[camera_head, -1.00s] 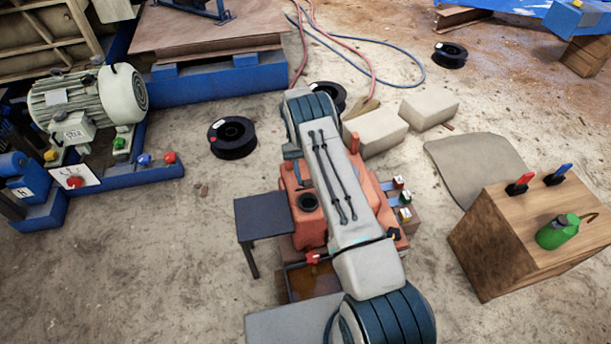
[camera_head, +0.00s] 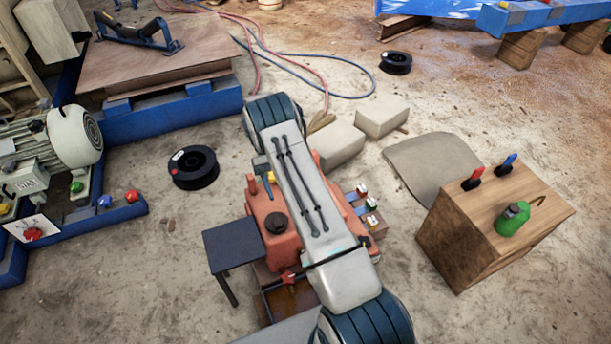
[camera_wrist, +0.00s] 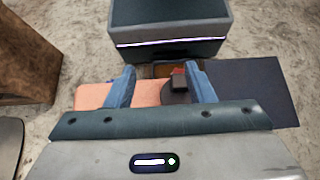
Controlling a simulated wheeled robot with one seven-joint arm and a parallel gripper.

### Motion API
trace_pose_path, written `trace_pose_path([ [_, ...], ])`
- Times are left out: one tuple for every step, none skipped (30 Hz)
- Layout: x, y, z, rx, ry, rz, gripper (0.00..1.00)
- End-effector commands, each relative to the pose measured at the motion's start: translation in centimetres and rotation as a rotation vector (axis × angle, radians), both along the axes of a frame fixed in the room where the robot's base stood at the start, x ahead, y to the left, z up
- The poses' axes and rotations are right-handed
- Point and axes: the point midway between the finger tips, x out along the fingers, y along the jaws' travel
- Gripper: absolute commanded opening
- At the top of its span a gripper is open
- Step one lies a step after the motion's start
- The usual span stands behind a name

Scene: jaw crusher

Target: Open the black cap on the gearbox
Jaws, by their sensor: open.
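The orange gearbox (camera_head: 276,248) stands on the floor in the middle of the head view, partly hidden under my arm. Its round black cap (camera_head: 277,222) is on top, left of my arm. In the wrist view the orange gearbox top (camera_wrist: 148,94) lies between my fingers. A dark round shape, seemingly the black cap (camera_wrist: 175,92), is close by the right finger, partly hidden. My gripper (camera_wrist: 160,84) is open over the gearbox with its blue fingers spread. Nothing is held. I cannot tell whether the right finger touches the cap.
A dark small table (camera_head: 230,243) stands directly left of the gearbox. A wooden box (camera_head: 460,240) with red and blue handles and a green can (camera_head: 512,219) is to the right. Grey blocks (camera_head: 336,143) lie behind. A black spool (camera_head: 194,167) lies on otherwise open floor at left.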

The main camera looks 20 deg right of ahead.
Motion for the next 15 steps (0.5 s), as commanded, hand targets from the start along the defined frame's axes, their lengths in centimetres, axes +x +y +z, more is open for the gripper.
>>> trace_pose_path([
  [-0.6,-1.0,1.2,0.000,0.000,-0.002,0.49],
  [-1.0,-1.5,1.6,0.000,0.000,-0.001,0.49],
  [-1.4,-2.3,2.0,-0.001,0.000,-0.003,0.49],
  [-1.7,-2.8,2.4,0.000,0.000,-0.002,0.49],
  [-2.0,-3.3,2.7,0.001,0.000,-0.002,0.49],
  [-2.4,-3.9,3.1,0.000,-0.001,-0.001,0.49],
  [-2.6,-4.4,3.4,-0.001,-0.001,-0.002,0.49],
  [-2.9,-4.8,3.7,0.000,0.000,-0.002,0.49],
  [-3.2,-5.3,4.0,0.001,0.000,-0.001,0.49],
  [-3.4,-5.6,4.2,0.001,0.000,-0.001,0.49],
  [-3.6,-6.0,4.4,-0.001,-0.001,-0.001,0.49],
  [-3.8,-6.3,4.6,-0.001,-0.001,-0.001,0.49],
  [-4.0,-6.6,4.7,-0.001,-0.001,-0.001,0.49],
  [-4.1,-6.7,4.8,0.000,0.000,0.000,0.49],
  [-4.2,-6.9,4.9,0.000,0.000,0.000,0.49],
])
